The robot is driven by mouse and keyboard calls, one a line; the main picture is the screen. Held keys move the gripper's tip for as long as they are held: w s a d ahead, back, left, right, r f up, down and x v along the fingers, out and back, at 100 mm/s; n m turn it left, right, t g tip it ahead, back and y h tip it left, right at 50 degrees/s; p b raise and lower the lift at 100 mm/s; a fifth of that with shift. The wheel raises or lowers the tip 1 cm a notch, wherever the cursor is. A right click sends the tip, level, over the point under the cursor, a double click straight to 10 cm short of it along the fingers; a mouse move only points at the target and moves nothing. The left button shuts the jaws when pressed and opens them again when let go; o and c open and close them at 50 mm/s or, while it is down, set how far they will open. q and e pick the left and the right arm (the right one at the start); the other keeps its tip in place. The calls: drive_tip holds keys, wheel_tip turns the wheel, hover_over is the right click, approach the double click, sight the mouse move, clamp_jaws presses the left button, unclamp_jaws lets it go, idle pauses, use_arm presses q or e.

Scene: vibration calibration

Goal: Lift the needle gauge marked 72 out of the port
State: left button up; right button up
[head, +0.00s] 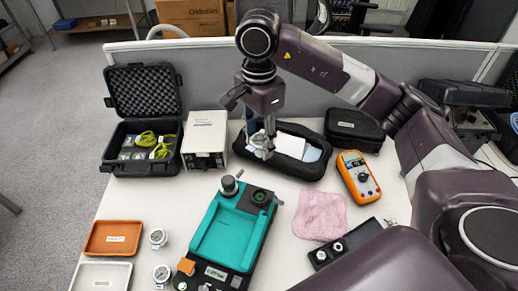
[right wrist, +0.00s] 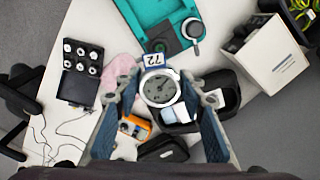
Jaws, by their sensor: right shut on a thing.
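In the head view the gauge (head: 260,147) hangs below the fingers, in front of the open black pouch. The teal and black fixture (head: 228,228) stands nearer the front, apart from the held gauge. A dark round fitting (head: 260,198) and a grey knob (head: 229,186) are at its back end. I cannot tell which opening is the port. My left gripper is not in view.
Two other gauges (head: 158,238) stand left of the fixture, near an orange tray (head: 113,238) and a white tray (head: 101,276). A white box (head: 204,137), black pouch (head: 308,172), orange multimeter (head: 358,177) and pink cloth (head: 320,215) lie around the arm.

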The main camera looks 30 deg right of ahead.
sight(259, 140)
drive_tip(key=shift+r+p, duration=0.9)
drive_tip(key=shift+r, duration=1)
